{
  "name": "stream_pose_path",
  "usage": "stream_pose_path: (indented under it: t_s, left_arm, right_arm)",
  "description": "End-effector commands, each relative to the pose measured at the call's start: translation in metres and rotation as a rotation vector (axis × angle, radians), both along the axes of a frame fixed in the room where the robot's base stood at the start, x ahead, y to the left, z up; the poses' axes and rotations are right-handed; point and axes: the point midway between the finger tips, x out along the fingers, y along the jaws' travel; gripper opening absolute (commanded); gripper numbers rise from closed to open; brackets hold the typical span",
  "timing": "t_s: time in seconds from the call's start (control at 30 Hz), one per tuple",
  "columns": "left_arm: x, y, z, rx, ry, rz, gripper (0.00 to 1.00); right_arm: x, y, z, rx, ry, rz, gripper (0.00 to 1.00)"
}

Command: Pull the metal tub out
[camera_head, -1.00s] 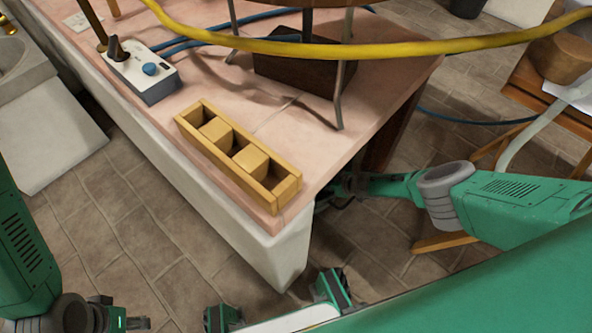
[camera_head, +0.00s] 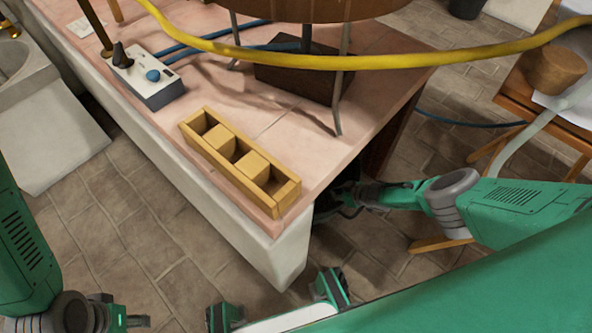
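I cannot make out the metal tub; nothing in view is clearly it. My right gripper (camera_head: 340,203) is low beside the right side of the pink-topped counter, at the dark opening under the counter's edge. Its fingers are dark against shadow and partly hidden by the counter corner, so I cannot tell whether they are open or hold anything. My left gripper (camera_head: 126,321) is at the bottom left, over the tiled floor, partly cut off by the frame and away from the counter. Its opening does not show.
The counter (camera_head: 300,190) has a pale front corner between my arms. On it are a yellow compartment box (camera_head: 240,165), a switch box (camera_head: 150,80) and a dark block (camera_head: 300,82) under a round stand. A yellow hose (camera_head: 350,62) crosses above. Tiled floor (camera_head: 170,245) is clear.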

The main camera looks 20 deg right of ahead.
Motion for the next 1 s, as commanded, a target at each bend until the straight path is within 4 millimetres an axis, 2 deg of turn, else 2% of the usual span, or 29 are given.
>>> stream_pose_path:
  t_s: [0.2,0.63,1.0]
  left_arm:
    - [0.0,0.0,0.006,0.0,0.0,0.0,0.4]
    - [0.0,0.0,0.007,0.0,0.0,0.0,0.4]
    - [0.0,0.0,0.018,0.0,0.0,0.0,0.4]
  right_arm:
    - [-0.013,-0.007,-0.001,-0.002,0.003,-0.001,0.0]
    - [-0.016,-0.009,-0.001,-0.003,0.003,-0.001,0.0]
    - [-0.038,-0.022,0.0,-0.004,0.005,0.001,0.0]
